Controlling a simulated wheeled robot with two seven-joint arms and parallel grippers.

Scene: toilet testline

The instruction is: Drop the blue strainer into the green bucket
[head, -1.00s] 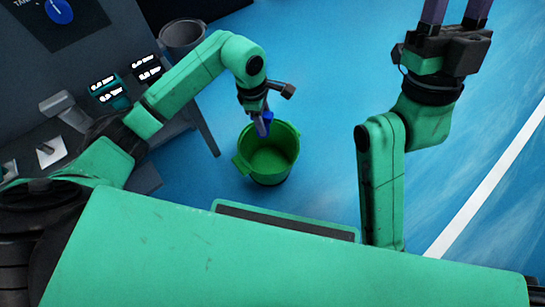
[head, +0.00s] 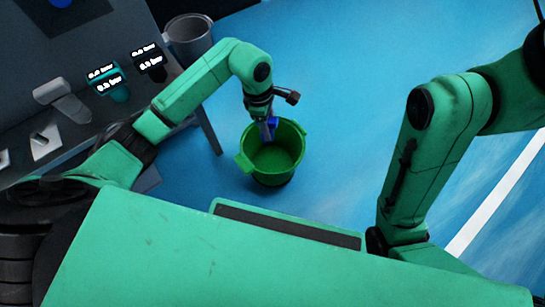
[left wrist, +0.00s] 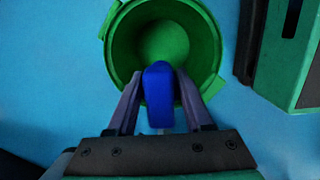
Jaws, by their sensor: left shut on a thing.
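The green bucket (head: 273,163) stands on the blue floor in the middle of the head view, its open top facing up. My left gripper (head: 268,130) is over the bucket's rim, pointing down, shut on the blue strainer (head: 272,123). In the left wrist view the blue strainer (left wrist: 158,97) sits between the two fingers (left wrist: 158,100), in front of the bucket's opening (left wrist: 165,40). Only a small part of the strainer shows in the head view. My right arm comes in at the right of the head view; its gripper is out of the frame.
A grey workbench (head: 60,130) with gauges (head: 105,80) is at the left. A grey bin (head: 188,38) stands behind the left arm. The blue floor around the bucket is clear, with a white line at the right.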

